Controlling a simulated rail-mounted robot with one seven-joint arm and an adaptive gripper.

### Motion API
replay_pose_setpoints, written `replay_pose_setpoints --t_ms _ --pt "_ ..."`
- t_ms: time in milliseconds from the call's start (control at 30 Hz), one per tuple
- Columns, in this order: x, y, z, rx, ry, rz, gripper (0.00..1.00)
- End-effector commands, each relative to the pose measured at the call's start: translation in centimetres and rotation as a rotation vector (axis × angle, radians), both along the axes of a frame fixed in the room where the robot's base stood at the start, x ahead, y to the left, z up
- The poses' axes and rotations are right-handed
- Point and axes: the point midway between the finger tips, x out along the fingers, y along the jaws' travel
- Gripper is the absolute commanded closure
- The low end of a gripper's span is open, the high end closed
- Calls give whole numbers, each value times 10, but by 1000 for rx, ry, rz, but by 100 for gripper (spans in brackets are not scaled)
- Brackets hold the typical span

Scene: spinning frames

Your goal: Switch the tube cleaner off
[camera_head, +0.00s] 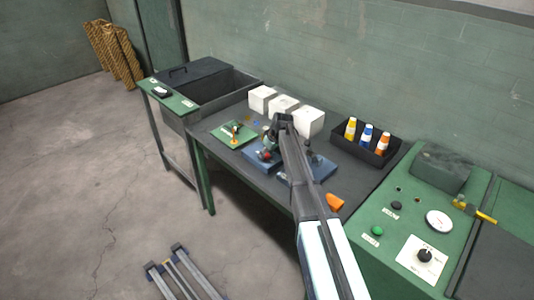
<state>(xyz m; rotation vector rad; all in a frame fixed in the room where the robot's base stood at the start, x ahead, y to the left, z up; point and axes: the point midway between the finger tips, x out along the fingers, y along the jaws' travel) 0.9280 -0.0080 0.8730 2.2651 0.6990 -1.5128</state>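No part here is readably marked as the tube cleaner, so I cannot tell for sure which device it is. On the dark workbench, a small device with a red knob (265,155) sits on a blue base. Another blue base (323,169) is to its right, partly behind my arm. A small device on a green plate (234,133) stands to the left. My gripper (276,128) is over the bench, at or just above the red-knob device. Its fingers are dark and small, so I cannot tell open from shut or whether it touches anything.
Several white blocks (284,106) stand behind. A black bin (366,141) holds colored yarn cones.

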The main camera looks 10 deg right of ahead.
Motion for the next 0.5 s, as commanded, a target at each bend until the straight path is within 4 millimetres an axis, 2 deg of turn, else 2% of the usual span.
replay_pose_setpoints --t_ms 33,100,333,500 --pt "0 0 0 0 0 0 77" --pt "0 0 0 0 0 0 100" --pt "2 1 1 -11 17 1 100" --pt "9 4 3 -85 126 6 100"
